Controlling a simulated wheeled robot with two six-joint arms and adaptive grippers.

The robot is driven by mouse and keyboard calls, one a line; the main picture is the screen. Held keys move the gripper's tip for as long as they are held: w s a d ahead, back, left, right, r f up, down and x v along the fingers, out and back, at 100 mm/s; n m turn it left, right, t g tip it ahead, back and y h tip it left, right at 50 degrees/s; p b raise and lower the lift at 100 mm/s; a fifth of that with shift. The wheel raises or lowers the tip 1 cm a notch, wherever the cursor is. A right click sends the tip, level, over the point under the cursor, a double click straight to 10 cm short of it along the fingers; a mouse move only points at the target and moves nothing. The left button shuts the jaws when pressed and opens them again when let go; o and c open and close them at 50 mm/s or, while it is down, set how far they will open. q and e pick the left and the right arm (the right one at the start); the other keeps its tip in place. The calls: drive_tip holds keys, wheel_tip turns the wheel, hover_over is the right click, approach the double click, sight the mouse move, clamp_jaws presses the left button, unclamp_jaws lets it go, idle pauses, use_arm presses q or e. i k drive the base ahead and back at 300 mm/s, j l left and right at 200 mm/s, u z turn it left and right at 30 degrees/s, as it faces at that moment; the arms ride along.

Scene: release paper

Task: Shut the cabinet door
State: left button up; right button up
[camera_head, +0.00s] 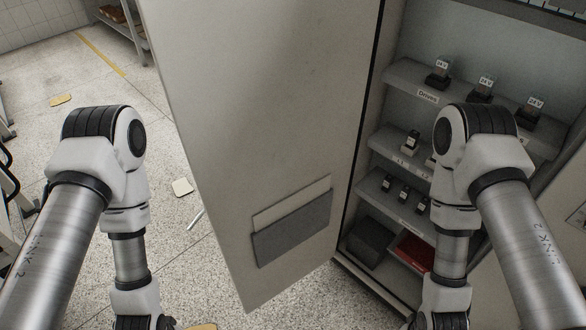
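The cabinet door (265,100) is a tall pale grey panel standing wide open in the middle of the head view. It is hinged along the left side of the cabinet (364,150), and its free edge is on the left. A grey pocket (290,232) with a paper sheet is on its inner face. My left arm stands to the left of the door, and my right arm is in front of the cabinet opening. Both arms run down out of the bottom of the picture. The fingers of both grippers are outside the view. No contact with the door is visible.
Cabinet shelves hold several small black devices (437,75), a dark box (370,241) and a red item (414,252). My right arm hides part of them. The speckled floor (210,270) left of the door is mostly clear, with a few flat pieces (182,187). A rack (128,22) stands behind.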

sight(265, 98)
drive_tip(key=i+j+z, duration=0.25)
drive_tip(key=j+z, duration=0.15)
drive_tip(key=j, duration=0.2)
drive_tip(key=i+j+z, duration=0.15)
drive_tip(key=j+z, duration=0.3)
drive_tip(key=j, duration=0.2)
drive_tip(key=j+z, duration=0.4)
drive_tip(key=j, duration=0.25)
drive_tip(key=j+z, duration=0.45)
drive_tip(key=j, duration=0.3)
drive_tip(key=k+j+z, duration=0.15)
drive_tip(key=j+z, duration=0.25)
drive_tip(key=j, duration=0.25)
drive_tip(key=k+j+z, duration=0.2)
drive_tip(key=j, duration=0.25)
drive_tip(key=k+j+z, duration=0.15)
drive_tip(key=j, duration=0.25)
drive_tip(key=k+j+z, duration=0.2)
drive_tip(key=j, duration=0.2)
drive_tip(key=k+j+z, duration=0.15)
drive_tip(key=k+j, duration=0.2)
drive_tip(key=j, duration=0.15)
